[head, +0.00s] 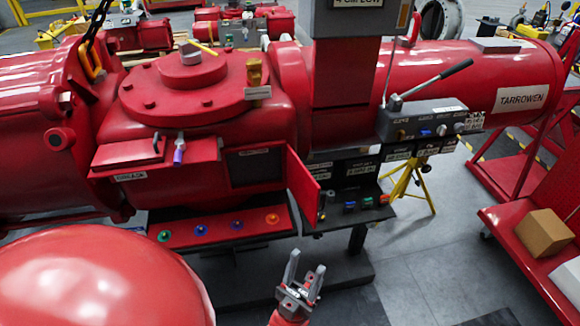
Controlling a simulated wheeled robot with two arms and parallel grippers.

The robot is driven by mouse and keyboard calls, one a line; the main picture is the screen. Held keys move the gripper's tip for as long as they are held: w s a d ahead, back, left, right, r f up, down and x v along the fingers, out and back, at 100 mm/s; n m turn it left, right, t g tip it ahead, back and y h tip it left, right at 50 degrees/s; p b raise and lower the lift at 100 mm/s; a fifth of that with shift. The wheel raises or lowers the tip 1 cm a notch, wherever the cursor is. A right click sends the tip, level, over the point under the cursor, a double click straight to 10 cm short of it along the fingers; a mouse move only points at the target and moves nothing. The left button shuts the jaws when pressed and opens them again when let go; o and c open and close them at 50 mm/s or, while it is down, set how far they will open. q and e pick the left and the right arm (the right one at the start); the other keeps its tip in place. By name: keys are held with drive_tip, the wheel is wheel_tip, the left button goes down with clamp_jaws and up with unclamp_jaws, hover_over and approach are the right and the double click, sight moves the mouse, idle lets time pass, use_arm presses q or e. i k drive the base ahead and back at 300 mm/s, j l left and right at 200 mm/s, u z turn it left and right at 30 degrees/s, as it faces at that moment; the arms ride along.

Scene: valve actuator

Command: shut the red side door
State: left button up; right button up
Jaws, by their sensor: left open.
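The red side door (302,188) stands open on the front of the red valve actuator (240,120). It is swung out toward me from the right edge of a dark compartment opening (256,166). My left gripper (306,260) is at the bottom middle, in front of and below the door. Its two grey fingers point up and are spread, with nothing between them. It looks apart from the door. My right gripper is not in view.
A red shelf with several coloured knobs (237,225) lies below the opening. A dark control panel (365,217) is right of the door. A large red rounded surface fills the lower left. A red cart with a cardboard box (544,233) is at right. Grey floor (420,270) is clear between.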

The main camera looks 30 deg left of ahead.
sight(306, 190)
drive_tip(key=i+l+u, duration=0.15)
drive_tip(key=i+u, duration=0.15)
drive_tip(key=u, duration=0.15)
drive_tip(key=i+l+u, duration=0.25)
drive_tip(key=u, duration=0.25)
drive_tip(key=i+l+u, duration=0.3)
drive_tip(key=u, duration=0.15)
drive_tip(key=i+l+u, duration=0.15)
drive_tip(key=l+u, duration=0.55)
drive_tip(key=l, duration=0.15)
drive_tip(key=k+l+u, duration=0.2)
drive_tip(key=l, duration=0.15)
drive_tip(key=l+u, duration=0.2)
drive_tip(key=l, duration=0.15)
drive_tip(key=k+l+z, duration=0.15)
drive_tip(key=k, duration=0.2)
drive_tip(key=k+z, duration=0.15)
drive_tip(key=k, duration=0.15)
drive_tip(key=i, duration=0.5)
drive_tip(key=l, duration=0.1)
